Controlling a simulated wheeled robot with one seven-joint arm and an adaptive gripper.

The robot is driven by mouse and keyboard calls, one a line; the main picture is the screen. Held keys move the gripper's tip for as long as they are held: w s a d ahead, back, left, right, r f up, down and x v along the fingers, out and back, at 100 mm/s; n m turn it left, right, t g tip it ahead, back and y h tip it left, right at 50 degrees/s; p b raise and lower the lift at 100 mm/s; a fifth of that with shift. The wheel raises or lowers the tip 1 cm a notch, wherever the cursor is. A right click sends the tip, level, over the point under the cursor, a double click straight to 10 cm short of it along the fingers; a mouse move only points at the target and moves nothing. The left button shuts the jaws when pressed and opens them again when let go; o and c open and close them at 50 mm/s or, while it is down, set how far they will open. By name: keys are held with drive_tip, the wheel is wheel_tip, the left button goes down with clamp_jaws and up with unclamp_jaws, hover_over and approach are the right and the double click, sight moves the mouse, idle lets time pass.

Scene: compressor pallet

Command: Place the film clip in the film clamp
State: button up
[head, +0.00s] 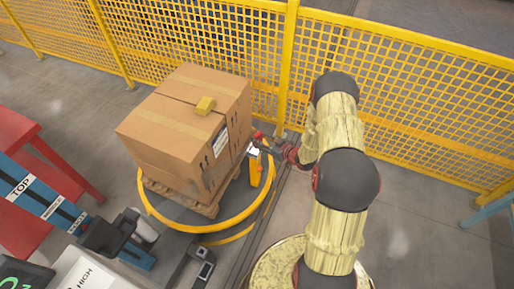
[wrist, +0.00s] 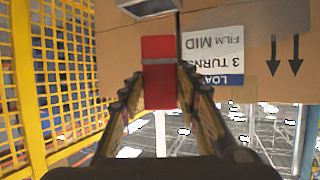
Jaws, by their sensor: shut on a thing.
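My gripper (wrist: 158,88) is shut on a red block, which I take to be the film clip (wrist: 158,72). The clip stands up between the fingertips in the wrist view, in front of the carton's side. In the head view my gripper (head: 270,143) is small, at the right side of the carton, with a bit of red at its tip. Just below it is a short yellow post with a pale top, likely the film clamp (head: 256,170). A grey-edged part (wrist: 150,6) shows above the clip in the wrist view; I cannot tell what it is.
A yellow mesh fence (head: 205,42) runs behind. A blue mast (head: 45,208) and red frame (head: 25,150) stand left.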

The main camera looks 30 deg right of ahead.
drive_tip(key=shift+w+f+b, duration=0.55)
drive_tip(key=shift+w+f, duration=0.1)
drive_tip(key=shift+f, duration=0.65)
drive_tip(key=shift+w+f+b, duration=0.5)
drive_tip(key=shift+w+f, duration=0.1)
drive_tip(key=shift+f, duration=0.75)
drive_tip(key=shift+w+f+b, duration=0.55)
drive_tip(key=shift+w+f, duration=0.1)
drive_tip(key=shift+f, duration=0.65)
drive_tip(key=shift+f, duration=0.2)
drive_tip(key=o, duration=1.1)
drive_tip(key=shift+o, duration=0.3)
drive_tip(key=shift+r, duration=0.1)
